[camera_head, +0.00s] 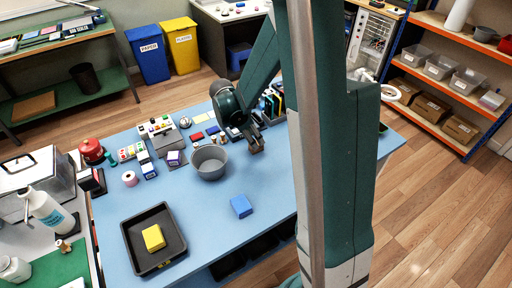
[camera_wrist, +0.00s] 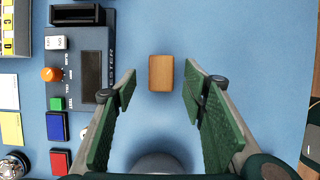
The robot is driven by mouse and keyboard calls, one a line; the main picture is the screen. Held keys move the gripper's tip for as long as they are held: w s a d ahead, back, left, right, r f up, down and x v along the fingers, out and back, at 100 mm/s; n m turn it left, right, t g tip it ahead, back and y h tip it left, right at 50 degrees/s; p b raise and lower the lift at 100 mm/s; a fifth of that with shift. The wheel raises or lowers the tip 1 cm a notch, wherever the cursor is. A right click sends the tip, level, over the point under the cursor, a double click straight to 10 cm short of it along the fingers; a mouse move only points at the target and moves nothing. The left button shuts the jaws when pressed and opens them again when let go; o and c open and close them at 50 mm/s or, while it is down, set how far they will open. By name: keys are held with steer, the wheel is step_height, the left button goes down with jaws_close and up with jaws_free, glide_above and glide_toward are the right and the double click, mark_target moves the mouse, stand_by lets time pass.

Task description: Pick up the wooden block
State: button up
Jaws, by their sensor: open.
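The wooden block (camera_wrist: 161,73) is a small orange-brown block lying on the blue table. In the wrist view it sits between and just ahead of my gripper's fingertips (camera_wrist: 159,84), with blue table visible on both sides. My gripper is open, its green pads apart and not touching the block. In the head view my gripper (camera_head: 255,145) points down over the table, right of the grey bowl. A brownish patch shows at its tip there; I cannot tell whether this is the block or part of the fingers.
A grey tester (camera_wrist: 90,65) with an orange knob lies left of the block. The grey round bowl (camera_head: 209,162) stands near my gripper. A blue block (camera_head: 241,206) and a black tray (camera_head: 137,268) with a yellow block (camera_head: 153,238) are nearer the front. Table right of the wooden block is clear.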

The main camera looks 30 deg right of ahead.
steer(key=shift+b+x, duration=0.65)
steer(key=shift+x, duration=1.95)
steer(key=shift+s, duration=0.1)
steer(key=c, duration=1)
